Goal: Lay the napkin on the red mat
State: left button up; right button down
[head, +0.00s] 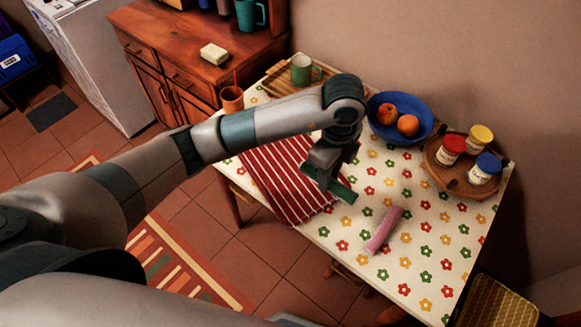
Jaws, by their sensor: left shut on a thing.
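My left gripper (329,184) points down over the right part of the red mat (262,170). It is shut on a dark green, flat strip that looks like the folded napkin (343,193). The strip appears to be held above the mat near its right edge; the exact gap to the cloth cannot be told. The mat is red with thin white stripes and lies at the table's left side. My left forearm and gripper hide part of it. My right gripper is not in view.
A pink roll (383,230) lies right of the mat on the flowered table (420,255). A blue bowl (376,104) with fruit and a round wooden tray (441,180) with lidded jars stand behind. A terracotta cup (232,98) and green mug (301,69) stand near the far edge.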

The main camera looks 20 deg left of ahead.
pick_arm(q)
jog(key=p, duration=0.2)
send_over(298, 178)
notch_tip(298, 178, down, 7)
jog(key=shift+r, duration=0.1)
jog(key=shift+f+p, duration=0.6)
jog(key=shift+f, duration=1.5)
jog(key=shift+f, duration=0.15)
jog(key=o, duration=1)
